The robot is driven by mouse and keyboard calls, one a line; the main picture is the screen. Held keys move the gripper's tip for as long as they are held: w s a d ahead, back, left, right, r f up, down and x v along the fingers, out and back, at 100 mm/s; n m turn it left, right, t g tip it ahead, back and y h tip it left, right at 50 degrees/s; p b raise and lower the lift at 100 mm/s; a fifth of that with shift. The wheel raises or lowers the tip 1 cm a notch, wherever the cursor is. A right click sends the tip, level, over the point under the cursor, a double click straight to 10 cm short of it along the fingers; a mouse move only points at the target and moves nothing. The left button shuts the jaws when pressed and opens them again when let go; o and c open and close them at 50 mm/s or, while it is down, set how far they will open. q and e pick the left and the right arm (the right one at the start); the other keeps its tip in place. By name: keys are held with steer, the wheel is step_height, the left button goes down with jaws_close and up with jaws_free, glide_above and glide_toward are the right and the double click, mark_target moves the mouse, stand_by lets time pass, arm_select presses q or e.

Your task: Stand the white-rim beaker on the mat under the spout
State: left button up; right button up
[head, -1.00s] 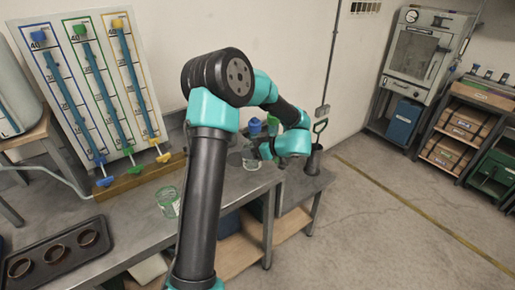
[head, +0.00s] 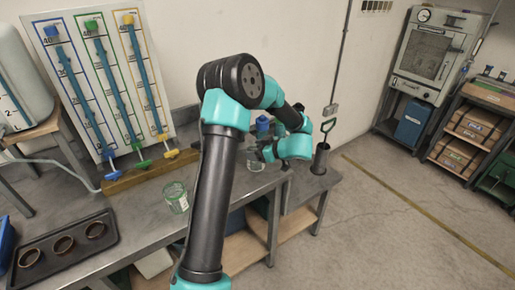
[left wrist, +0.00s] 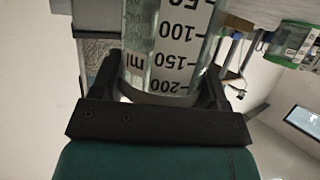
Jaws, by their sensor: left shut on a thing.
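My left gripper (head: 262,151) is shut on a clear glass beaker (head: 256,163), out over the far end of the metal bench, partly hidden by my arm. In the left wrist view the beaker (left wrist: 170,45) is between the two fingers, with a white ml scale and a pale band near the 200 mark. Whether it touches a surface, I cannot tell. Blue (head: 108,170), green (head: 142,164) and yellow (head: 172,154) spouts sit at the foot of the tube board. I cannot make out a mat. My right gripper is not in view.
A green-rimmed beaker (head: 176,197) stands on the bench left of my arm. A dark tray (head: 62,262) with several rings lies at the front left. Open floor is at right.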

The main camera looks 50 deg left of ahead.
arm_select(q)
steer(key=shift+a+f, duration=0.2)
steer(key=shift+f, duration=0.15)
steer(key=shift+w+a+f, duration=0.1)
steer(key=shift+w+a, duration=0.15)
steer(key=shift+a, duration=1.15)
steer(key=shift+w+a+r, duration=0.1)
steer(key=shift+w+a, duration=0.15)
steer(key=shift+a, duration=1.1)
steer(key=shift+w+a+f, duration=0.1)
steer(key=shift+w+a, duration=0.15)
steer(key=shift+a, duration=1.15)
steer(key=shift+f, duration=0.3)
steer(key=o, duration=1)
steer(key=v, duration=1.7)
steer(key=shift+d, duration=0.15)
